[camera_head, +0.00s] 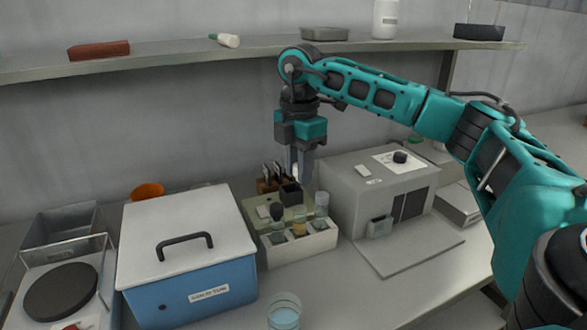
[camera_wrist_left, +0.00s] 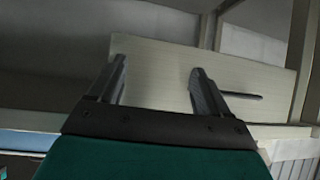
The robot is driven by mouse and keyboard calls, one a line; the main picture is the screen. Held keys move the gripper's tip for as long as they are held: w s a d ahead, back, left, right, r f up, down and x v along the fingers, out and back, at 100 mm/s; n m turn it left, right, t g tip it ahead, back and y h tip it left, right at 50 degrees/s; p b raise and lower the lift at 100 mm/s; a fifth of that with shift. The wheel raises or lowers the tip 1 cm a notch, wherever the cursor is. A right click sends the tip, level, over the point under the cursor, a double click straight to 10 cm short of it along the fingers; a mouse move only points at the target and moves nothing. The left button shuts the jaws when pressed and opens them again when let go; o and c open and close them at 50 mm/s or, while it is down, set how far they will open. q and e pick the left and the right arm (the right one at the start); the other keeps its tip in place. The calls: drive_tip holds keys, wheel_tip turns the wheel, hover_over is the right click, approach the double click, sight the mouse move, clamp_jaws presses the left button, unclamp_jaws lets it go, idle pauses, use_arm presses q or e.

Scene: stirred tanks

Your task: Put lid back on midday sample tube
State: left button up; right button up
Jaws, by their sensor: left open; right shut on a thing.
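One tube has a dark top (camera_head: 277,212), one has a pale top (camera_head: 321,199), and a middle tube (camera_head: 299,226) shows yellowish contents. I cannot read which is the midday one. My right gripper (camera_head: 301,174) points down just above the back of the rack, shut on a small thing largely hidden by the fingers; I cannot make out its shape. My left gripper (camera_wrist_left: 157,70) is open and empty in the left wrist view, and out of the head view.
A blue box with a white lid (camera_head: 185,235) stands left of the rack, and a grey machine (camera_head: 370,190) right of it. A dark square holder (camera_head: 291,193) is close under the right gripper. A glass beaker (camera_head: 284,310) stands in front. A pale panel (camera_wrist_left: 155,75) faces my left gripper.

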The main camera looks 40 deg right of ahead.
drive_tip(key=shift+f+b, duration=2.15)
drive_tip(key=shift+f, duration=0.2)
drive_tip(key=shift+f+b, duration=0.35)
drive_tip(key=shift+f, duration=0.5)
drive_tip(key=shift+p, duration=0.45)
drive_tip(key=shift+f, duration=0.15)
drive_tip(key=shift+p, duration=0.35)
drive_tip(key=o, duration=1.6)
drive_tip(key=shift+c, duration=0.2)
